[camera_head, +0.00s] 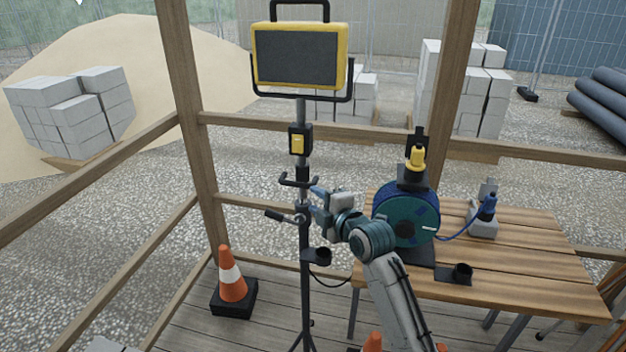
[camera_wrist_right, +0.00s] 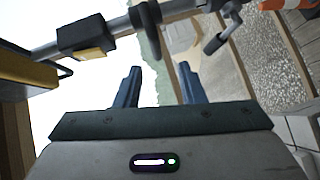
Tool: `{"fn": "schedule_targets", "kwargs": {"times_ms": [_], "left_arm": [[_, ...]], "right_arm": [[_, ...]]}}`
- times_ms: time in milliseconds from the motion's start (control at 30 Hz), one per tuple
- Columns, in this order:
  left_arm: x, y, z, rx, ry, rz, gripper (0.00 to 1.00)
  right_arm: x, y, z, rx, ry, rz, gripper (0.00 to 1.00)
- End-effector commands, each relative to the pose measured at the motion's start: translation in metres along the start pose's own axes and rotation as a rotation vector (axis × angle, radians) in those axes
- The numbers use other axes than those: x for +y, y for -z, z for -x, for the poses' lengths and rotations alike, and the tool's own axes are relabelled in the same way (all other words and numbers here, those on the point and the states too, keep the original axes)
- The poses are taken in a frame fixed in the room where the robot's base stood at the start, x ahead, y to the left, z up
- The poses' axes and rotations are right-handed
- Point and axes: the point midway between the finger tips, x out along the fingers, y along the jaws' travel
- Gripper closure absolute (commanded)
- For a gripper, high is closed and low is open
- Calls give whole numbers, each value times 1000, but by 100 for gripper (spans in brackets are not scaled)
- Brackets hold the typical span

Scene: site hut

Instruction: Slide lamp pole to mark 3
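The lamp pole (camera_head: 301,122) is a grey upright tube with a yellow-framed work lamp (camera_head: 300,55) on top. A dark cross handle (camera_head: 298,181) and a clamp with a side lever (camera_head: 280,216) sit on the pole. My right gripper (camera_head: 317,203) is beside the pole at the handle's height. In the right wrist view its two blue fingers (camera_wrist_right: 158,85) are apart, with the pole (camera_wrist_right: 118,28) beyond their tips. The dark handle (camera_wrist_right: 170,48) reaches toward the gap between them; contact cannot be told. No numbered mark is readable. My left gripper is out of view.
An orange cone (camera_head: 231,275) stands left of the pole. Timber posts (camera_head: 190,120) and rails surround the deck.

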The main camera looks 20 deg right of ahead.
Motion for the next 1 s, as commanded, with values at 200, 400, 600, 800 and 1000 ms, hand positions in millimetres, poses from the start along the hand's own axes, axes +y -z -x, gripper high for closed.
{"fn": "schedule_targets", "kwargs": {"times_ms": [200,400,600,800,1000], "left_arm": [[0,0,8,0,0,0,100],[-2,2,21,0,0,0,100],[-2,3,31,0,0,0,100],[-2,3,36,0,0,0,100],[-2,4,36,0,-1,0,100]], "right_arm": [[10,3,-15,6,-11,17,64],[11,3,-52,5,-9,14,64],[10,3,-85,4,-8,15,64],[8,3,-102,4,-10,15,64],[7,3,-106,4,-10,16,64]]}}
